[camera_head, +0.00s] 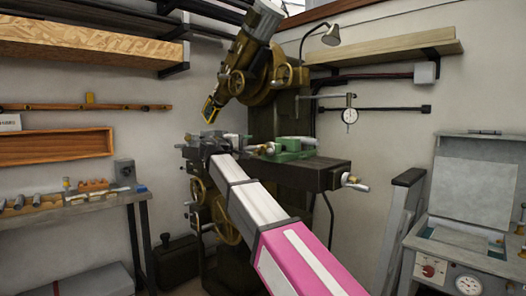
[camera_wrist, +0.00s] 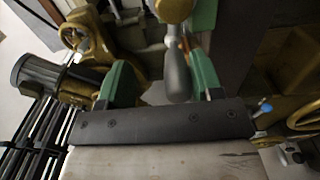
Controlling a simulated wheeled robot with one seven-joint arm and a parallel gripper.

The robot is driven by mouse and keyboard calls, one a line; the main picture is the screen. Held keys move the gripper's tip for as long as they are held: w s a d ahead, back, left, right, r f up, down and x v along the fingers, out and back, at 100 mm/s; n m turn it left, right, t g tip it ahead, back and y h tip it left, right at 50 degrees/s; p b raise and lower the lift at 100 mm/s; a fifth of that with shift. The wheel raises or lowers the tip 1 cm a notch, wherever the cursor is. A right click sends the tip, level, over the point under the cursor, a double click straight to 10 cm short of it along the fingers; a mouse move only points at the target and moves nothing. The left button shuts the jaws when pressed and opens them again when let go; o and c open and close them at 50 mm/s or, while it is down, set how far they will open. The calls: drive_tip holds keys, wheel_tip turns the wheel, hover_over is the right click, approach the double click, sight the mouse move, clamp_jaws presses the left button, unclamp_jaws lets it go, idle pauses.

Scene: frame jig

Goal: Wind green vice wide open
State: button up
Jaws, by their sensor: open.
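The green vice (camera_head: 294,147) sits on the milling machine's table in the head view, just right of the end of my arm. Its jaw gap is too small to read. In the wrist view a green surface (camera_wrist: 205,14) at the top right looks like part of it. My gripper (camera_wrist: 157,76) is open, with its two green fingers apart. A grey handle (camera_wrist: 177,78) with a brass-coloured end lies between the fingers, nearer the right one. I cannot tell whether they touch. In the head view my gripper is hard to tell apart from the machine parts.
The brown milling machine (camera_head: 262,78) with brass handwheels stands behind my arm. A dial gauge (camera_head: 349,116) hangs on the right. A workbench (camera_head: 82,205) with tools is on the left, and a grey control box (camera_head: 455,265) on the right.

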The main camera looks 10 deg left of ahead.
drive_tip(key=v, duration=0.7)
drive_tip(key=shift+s, duration=0.2)
drive_tip(key=shift+a, duration=0.15)
